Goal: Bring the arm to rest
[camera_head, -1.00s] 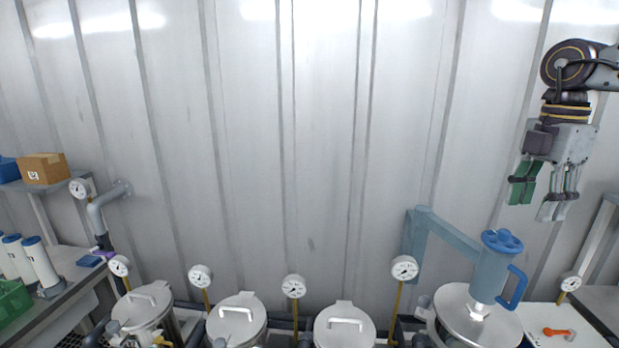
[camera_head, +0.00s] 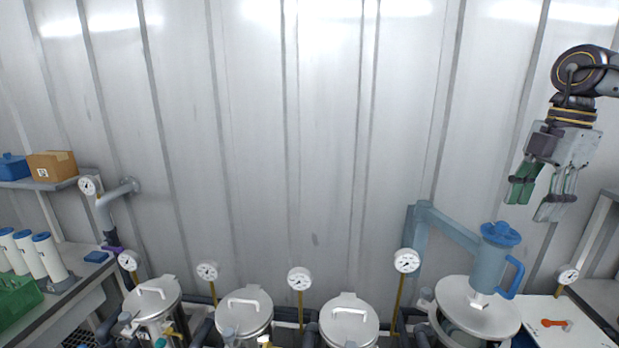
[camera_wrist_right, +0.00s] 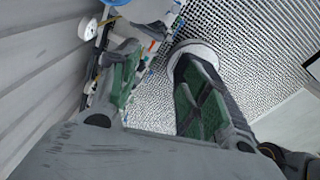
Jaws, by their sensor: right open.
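My right gripper (camera_head: 538,193) hangs at the upper right of the head view, its fingers pointing down, in front of the corrugated wall. It is open with nothing between its fingers. In the right wrist view my right gripper (camera_wrist_right: 150,95) shows its two green-padded fingers spread apart above the floor. It is above and to the right of the blue jug-shaped housing (camera_head: 494,262), apart from it. My left gripper is not in view.
Several steel vessels with handled lids (camera_head: 245,308) stand in a row below, with pressure gauges (camera_head: 299,279) on yellow stems. A left bench holds white cylinders (camera_head: 49,257) and a green crate (camera_head: 14,304). An orange-handled tool (camera_head: 556,324) lies at lower right. The wall area in the middle is clear.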

